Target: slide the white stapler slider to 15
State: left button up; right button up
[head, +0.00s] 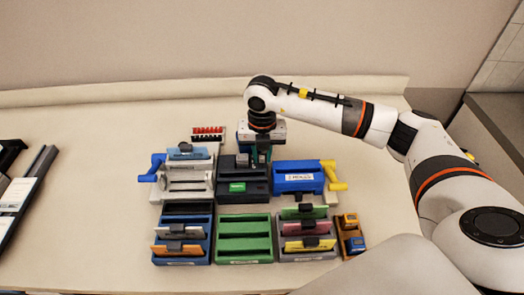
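My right arm reaches in from the right, and its gripper (262,156) points down at the back middle of the group of desk devices. It is just behind and above the black machine with a green label (237,187). A pale block with teal edges (276,131) shows around the gripper; I cannot tell whether this is the white stapler. Its slider and any number marks are too small or hidden to make out. The fingertips are small and dark, so I cannot tell whether they are apart or touch anything. My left gripper is out of view.
A white device with a blue handle (187,184) stands left, and a blue device with a yellow handle (298,179) right. Blue, green (244,228) and grey trays stand in front. A red-and-black row (207,133) lies behind.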

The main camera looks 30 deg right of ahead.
jog(key=shift+c, duration=0.4)
grip_shut()
jog(key=shift+w+d+f+b, duration=0.1)
jog(key=shift+w+d+b, duration=0.1)
jog(key=shift+w+b, duration=0.3)
jog(key=shift+w+d+f+b, duration=0.1)
jog(key=shift+w+d+b, duration=0.1)
jog(key=shift+w+b, duration=0.25)
jog(key=shift+d+r, duration=0.1)
jog(key=shift+r, duration=0.25)
jog(key=shift+o, duration=0.3)
grip_release()
jog(key=shift+w+f, duration=0.1)
jog(key=shift+w, duration=0.05)
notch_tip(320, 180, up, 12)
jog(key=b, duration=0.2)
jog(key=shift+b, duration=0.3)
